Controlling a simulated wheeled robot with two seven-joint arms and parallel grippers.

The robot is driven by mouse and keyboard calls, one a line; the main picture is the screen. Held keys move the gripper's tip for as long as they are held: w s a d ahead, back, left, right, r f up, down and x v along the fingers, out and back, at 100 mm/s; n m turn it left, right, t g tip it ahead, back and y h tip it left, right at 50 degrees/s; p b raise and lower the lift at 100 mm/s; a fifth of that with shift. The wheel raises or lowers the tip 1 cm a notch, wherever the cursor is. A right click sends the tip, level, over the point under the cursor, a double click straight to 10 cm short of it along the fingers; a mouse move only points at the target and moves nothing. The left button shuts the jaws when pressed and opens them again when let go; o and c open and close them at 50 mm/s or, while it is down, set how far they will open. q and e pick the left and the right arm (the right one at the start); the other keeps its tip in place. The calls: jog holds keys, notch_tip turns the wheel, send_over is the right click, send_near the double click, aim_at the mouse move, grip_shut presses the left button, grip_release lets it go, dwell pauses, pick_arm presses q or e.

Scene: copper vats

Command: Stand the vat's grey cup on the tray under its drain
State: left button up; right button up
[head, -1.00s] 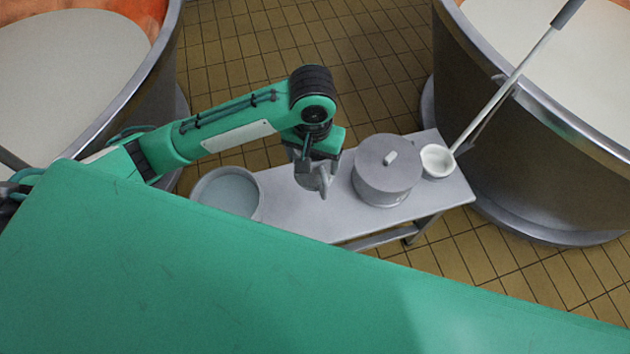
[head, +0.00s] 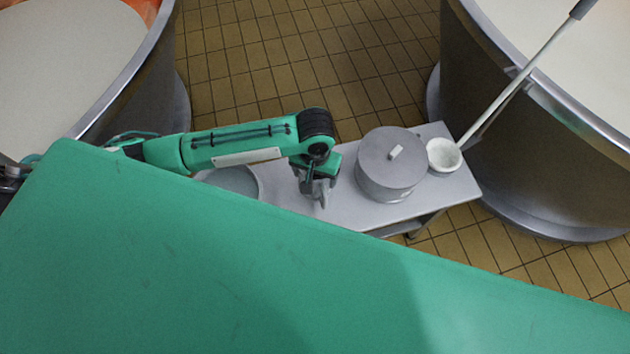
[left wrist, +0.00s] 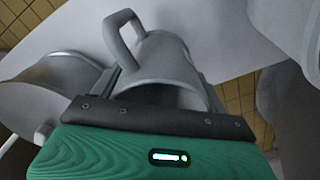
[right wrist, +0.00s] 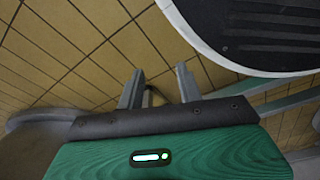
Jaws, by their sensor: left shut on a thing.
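The grey cup (left wrist: 160,60), with a loop handle, is between the fingers of my left gripper (left wrist: 155,92) in the left wrist view. That gripper is shut on it. In the head view my left gripper (head: 318,195) is over the grey bench, left of the lidded pot; the cup is mostly hidden there. I cannot tell whether the cup touches the bench. My right gripper (right wrist: 158,88) is open and appears empty over the tiled floor; it is outside the head view. Vats stand at left (head: 125,85) and right (head: 510,130). No drain or drain tray is clearly recognisable.
The grey bench (head: 350,212) holds a lidded pot (head: 391,170), a basin (head: 236,180) and a white ladle bowl (head: 443,155). The ladle's handle leans over the right vat's rim. A dark ribbed surface with a pale edge (right wrist: 265,30) shows beside my right gripper.

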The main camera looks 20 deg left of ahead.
pick_arm(q)
jog(key=shift+f, duration=2.15)
jog(key=o, duration=1.1)
jog(key=shift+f, duration=0.1)
jog(key=shift+c, duration=0.2)
